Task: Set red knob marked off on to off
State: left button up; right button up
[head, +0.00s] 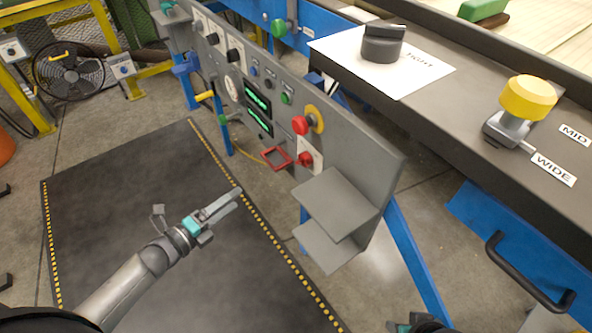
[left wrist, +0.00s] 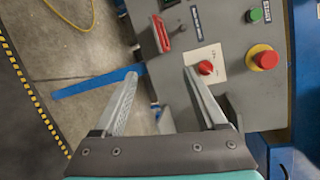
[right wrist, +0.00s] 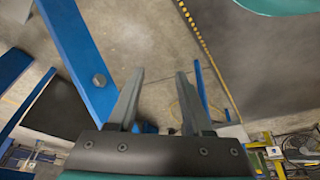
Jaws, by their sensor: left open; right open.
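The red knob (head: 305,159) sits on a white plate at the lower front of the grey control panel (head: 352,150). It also shows in the left wrist view (left wrist: 206,68), just beyond the right fingertip in that picture; its marking is too small to read. My left gripper (head: 237,194) is open and empty over the dark mat, left of the panel and apart from the knob. The left wrist view shows its spread fingers (left wrist: 160,76). My right gripper is open and empty in the right wrist view (right wrist: 160,73), facing the floor and a blue leg.
A red emergency button on a yellow ring (head: 308,121) is above the knob. A red bracket-like part (head: 276,157) is left of it, and grey shelves (head: 338,205) stick out below right. A black bench (head: 460,100) stands right. The dark mat (head: 130,220) is clear.

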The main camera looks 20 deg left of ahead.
pick_arm(q)
jog(key=d+r+m+h+b, duration=0.25)
jog(key=r+m+h, duration=0.25)
jog(key=m, duration=0.3)
pick_arm(e)
notch_tip(320, 180, up, 8)
jog(key=t+b, duration=0.1)
pick_arm(q)
jog(key=m+b, duration=0.1)
jog(key=b, duration=0.1)
send_near(297, 162)
jog(key=shift+g, duration=0.3)
jog(key=x, duration=0.7)
jog(key=shift+w+d+r, duration=0.2)
jog(key=shift+w+r, duration=0.1)
jog(key=shift+x, duration=1.1)
pick_arm(e)
jog(key=w+a+t+y, duration=0.3)
jog(key=w+a+t, duration=0.1)
jog(key=a+t, duration=0.1)
jog(key=shift+a+f, duration=0.2)
jog(key=shift+a, duration=0.7)
jog(key=shift+w, duration=0.1)
pick_arm(q)
grip_shut()
